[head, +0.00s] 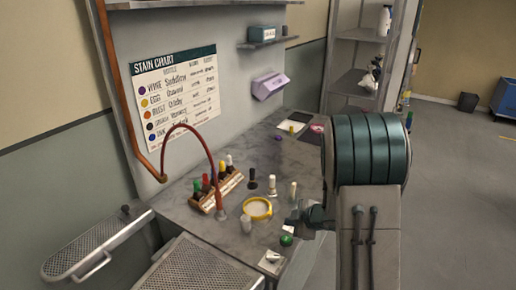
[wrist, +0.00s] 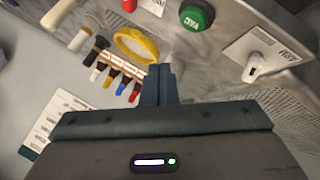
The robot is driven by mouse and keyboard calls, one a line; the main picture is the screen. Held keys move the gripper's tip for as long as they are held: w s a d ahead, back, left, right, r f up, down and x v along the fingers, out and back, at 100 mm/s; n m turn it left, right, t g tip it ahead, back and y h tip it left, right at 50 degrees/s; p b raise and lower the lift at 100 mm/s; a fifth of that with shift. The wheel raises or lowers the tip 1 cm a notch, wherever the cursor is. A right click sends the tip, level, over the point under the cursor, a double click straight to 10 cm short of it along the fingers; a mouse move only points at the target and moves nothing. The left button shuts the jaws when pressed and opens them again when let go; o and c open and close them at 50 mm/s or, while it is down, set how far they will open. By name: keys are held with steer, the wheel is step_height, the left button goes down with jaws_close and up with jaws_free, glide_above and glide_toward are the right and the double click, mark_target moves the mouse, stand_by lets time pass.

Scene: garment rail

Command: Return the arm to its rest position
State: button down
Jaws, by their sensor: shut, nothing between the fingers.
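My gripper (head: 297,217) is at the right front of the grey worktop, low over it and beside the yellow-rimmed ring (head: 257,208). In the wrist view my gripper (wrist: 158,75) has its fingers together with nothing between them. The fingers point toward the worktop, just right of the yellow ring (wrist: 136,45). My arm covers the right part of the worktop in the head view.
A rack of coloured bottles (head: 216,190), a red curved hose (head: 207,140) and upright bottles (head: 293,190) stand nearby. A green button (head: 286,240) and a switch plate (head: 271,261) sit at the front edge. Perforated metal trays (head: 200,268) lie front left. Open floor (head: 455,150) is at right.

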steer(key=s+d+r+m+t+h, duration=0.1)
steer(key=s+d+r+m+h, duration=0.2)
steer(key=r+m, duration=0.3)
steer(key=s+d+r+m+h, duration=0.3)
steer(key=r+h, duration=0.1)
steer(key=r, duration=0.4)
steer(key=s+a+r+m+g, duration=0.1)
steer(key=s+a+m+g, duration=0.1)
steer(key=s, duration=0.8)
steer(key=s+a+r+m+g+y, duration=0.1)
steer(key=s+a+m, duration=0.3)
steer(key=s, duration=0.6)
steer(key=shift+s+r+m+g+y, duration=0.3)
steer(key=shift+r+m+g, duration=0.15)
steer(key=shift+g, duration=0.45)
steer(key=shift+a, duration=0.1)
